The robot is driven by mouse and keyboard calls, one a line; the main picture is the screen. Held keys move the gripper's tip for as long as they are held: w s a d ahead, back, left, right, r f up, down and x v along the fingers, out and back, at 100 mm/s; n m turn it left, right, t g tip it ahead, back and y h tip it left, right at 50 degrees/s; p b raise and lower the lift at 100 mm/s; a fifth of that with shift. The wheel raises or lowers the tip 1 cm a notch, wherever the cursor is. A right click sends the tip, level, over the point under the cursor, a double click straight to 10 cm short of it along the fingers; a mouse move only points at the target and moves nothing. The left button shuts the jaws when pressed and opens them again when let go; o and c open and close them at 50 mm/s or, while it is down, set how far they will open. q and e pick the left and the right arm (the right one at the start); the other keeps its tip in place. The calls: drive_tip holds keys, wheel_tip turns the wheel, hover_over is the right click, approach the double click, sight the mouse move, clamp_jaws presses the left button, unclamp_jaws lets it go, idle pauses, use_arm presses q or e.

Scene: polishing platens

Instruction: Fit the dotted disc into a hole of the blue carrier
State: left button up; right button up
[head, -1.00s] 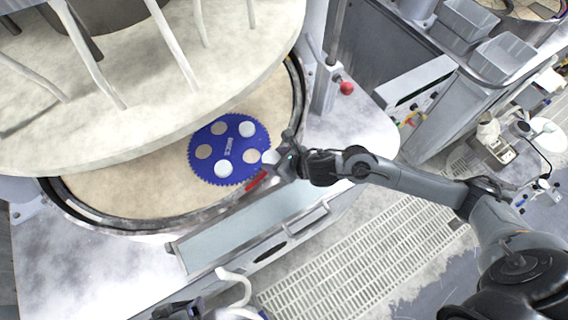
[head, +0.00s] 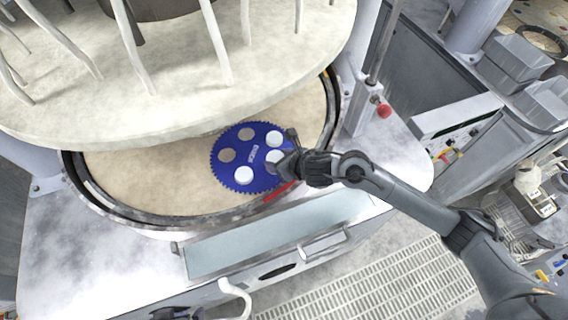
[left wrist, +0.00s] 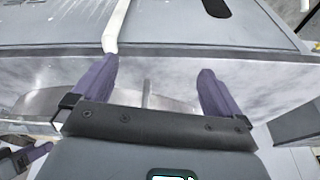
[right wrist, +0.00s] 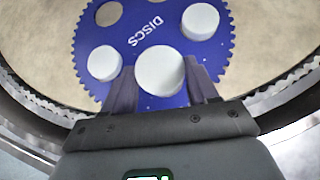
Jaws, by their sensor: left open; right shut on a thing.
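The blue toothed carrier (head: 233,177) lies on the tan platen, with white discs in two holes: the far-right disc (head: 274,138) and the near-left disc (head: 244,175). Two open holes (head: 227,155) show on its left and far side. My right gripper (head: 279,163) is shut on a white disc (right wrist: 160,72) over the carrier's near-right part, where it hides the hole beneath. The held disc looks larger than the seated ones in the right wrist view. I cannot make out dots on it or whether it touches the carrier. My left gripper (left wrist: 155,88) is open and empty, away from the carrier.
A large pale upper plate (head: 180,80) with hanging hoses overhangs the platen (head: 140,185) on the far side. The platen's dark raised rim (head: 100,200) runs around it. A grey ledge (head: 270,235) lies in front.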

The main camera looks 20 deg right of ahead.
drive_tip(key=shift+w+a+f+b, duration=0.1)
drive_tip(key=shift+w+f+b, duration=0.25)
drive_tip(key=shift+f, duration=0.25)
drive_tip(key=shift+s+f+b, duration=0.15)
drive_tip(key=shift+f+b, duration=1)
drive_tip(key=shift+b, duration=0.1)
drive_tip(key=shift+f, duration=0.1)
drive_tip(key=shift+f+b, duration=0.15)
drive_tip(key=shift+b, duration=0.15)
drive_tip(key=o, duration=1.2)
drive_tip(key=shift+c, duration=0.2)
drive_tip(key=shift+f, duration=0.1)
